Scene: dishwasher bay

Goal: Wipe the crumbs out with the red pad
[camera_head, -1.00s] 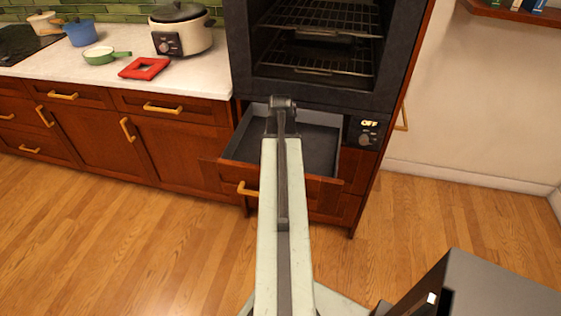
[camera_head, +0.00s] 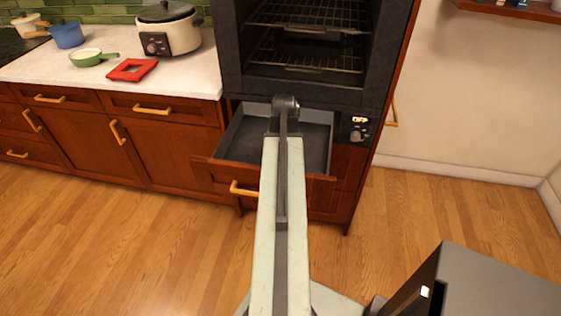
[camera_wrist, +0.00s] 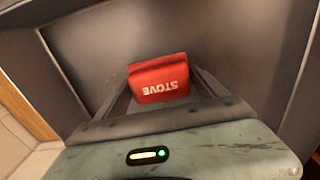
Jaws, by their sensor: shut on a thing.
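My gripper and the pad are hidden behind the arm there.
The oven (camera_head: 309,45) above the drawer stands open with wire racks. The white counter (camera_head: 195,80) at left holds a red square frame (camera_head: 132,69), a green pan (camera_head: 93,57) and a cooker (camera_head: 168,32). A dark grey box (camera_head: 490,280) is at lower right. Wood floor at left is clear.

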